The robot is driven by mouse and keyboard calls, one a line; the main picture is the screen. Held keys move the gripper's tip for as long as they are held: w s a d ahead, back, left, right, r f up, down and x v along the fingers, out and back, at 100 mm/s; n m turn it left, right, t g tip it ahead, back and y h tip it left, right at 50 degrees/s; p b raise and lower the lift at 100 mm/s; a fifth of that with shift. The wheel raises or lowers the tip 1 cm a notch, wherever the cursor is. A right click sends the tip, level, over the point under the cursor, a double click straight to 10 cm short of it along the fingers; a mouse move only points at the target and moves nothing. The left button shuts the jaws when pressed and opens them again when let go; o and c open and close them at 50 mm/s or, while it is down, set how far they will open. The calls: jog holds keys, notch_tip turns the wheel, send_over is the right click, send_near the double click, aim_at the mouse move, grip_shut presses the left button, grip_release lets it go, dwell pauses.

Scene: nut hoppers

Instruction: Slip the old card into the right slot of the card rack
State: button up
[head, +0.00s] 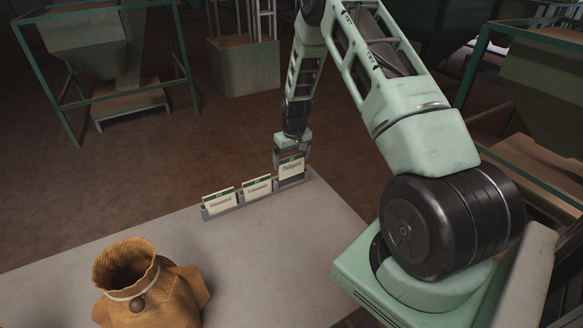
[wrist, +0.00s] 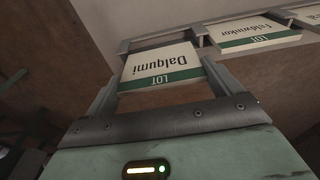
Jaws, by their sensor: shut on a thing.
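The held card (head: 291,169) is white with a green band and reads like "Dalqumi". It also shows upside down in the wrist view (wrist: 160,65), where the band reads "LOT". My gripper (head: 290,156) is shut on its green-banded top end, with a finger at each side edge. The card rack (head: 238,206) is a low grey strip on the table's far edge. The card is upright at the rack's right slot, its lower edge at the rack. I cannot tell how deep it sits. It stands higher than the other cards.
A left card (head: 219,202) and a middle card (head: 257,187) stand in the rack; the middle one is close beside my gripper. A woven sack (head: 135,280) stands on the grey table (head: 270,260) at front left. The table's middle is clear. Hoppers on green frames (head: 95,45) stand beyond.

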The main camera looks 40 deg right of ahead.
aim_at(292, 163)
jog(key=shift+f+p, duration=0.35)
jog(key=shift+f, duration=1.6)
jog(key=shift+f, duration=0.1)
jog(key=shift+f, duration=0.1)
jog(key=o, duration=0.7)
notch_tip(292, 163, up, 12)
jog(key=s+b, duration=0.1)
jog(key=b, duration=0.1)
jog(key=s+a+r+n+y, duration=0.1)
jog(key=s+a+r+n, duration=0.2)
jog(key=a, duration=0.7)
jog(key=s+a+r, duration=0.3)
jog(key=a+r, duration=0.2)
jog(key=a, duration=0.5)
jog(key=s+a+r+n+y, duration=0.1)
jog(key=s+a+r+n, duration=0.15)
jog(key=a, duration=0.75)
jog(key=s+a+r+n, duration=0.1)
jog(key=s+a, duration=0.2)
jog(key=s, duration=0.4)
jog(key=s+a+r+n+g, duration=0.1)
jog(key=s+a, duration=0.3)
jog(key=s, duration=0.4)
jog(key=s+a+r+n+h, duration=0.1)
jog(key=s+a+r+n, duration=0.2)
jog(key=s, duration=0.4)
jog(key=shift+s+a, duration=0.35)
